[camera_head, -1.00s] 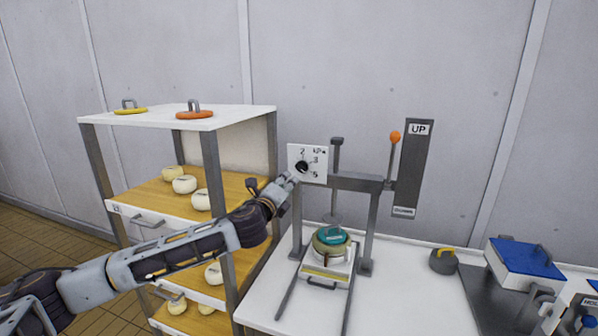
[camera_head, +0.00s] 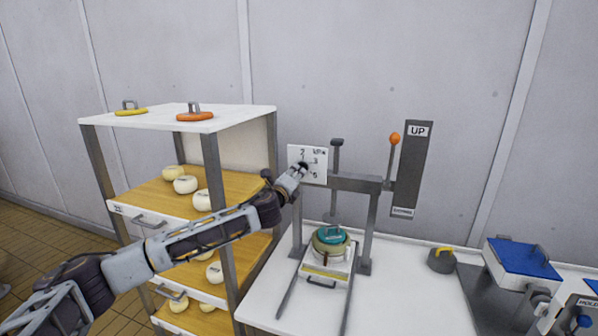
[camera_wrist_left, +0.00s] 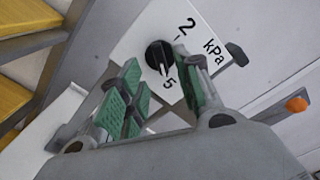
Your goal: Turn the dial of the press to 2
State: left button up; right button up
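The press's white dial plate (camera_head: 321,171) shows 2, 3, 5 and kPa in the head view. Its black knob (camera_wrist_left: 160,55) shows in the left wrist view, with a white mark that seems to point towards the 5. My left gripper (camera_head: 299,170) is at the plate and partly covers the knob. In the wrist view its green-padded fingers (camera_wrist_left: 156,64) are apart, with the knob showing between the tips. I cannot tell whether they touch it. The right finger hides the 3. My right gripper is not in view.
The press frame (camera_head: 356,183) stands on a white table (camera_head: 400,290), with a teal-topped mould (camera_head: 331,240) under it. An orange-knobbed lever (camera_head: 394,140) stands to the right, beside the UP panel (camera_head: 412,170). A shelf rack (camera_head: 212,180) with cheeses is close on the left.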

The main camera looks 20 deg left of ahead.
pick_arm(q)
jog(key=shift+w+p, duration=0.45)
jog(key=shift+w, duration=1.8)
jog(key=shift+c, duration=0.4)
grip_shut()
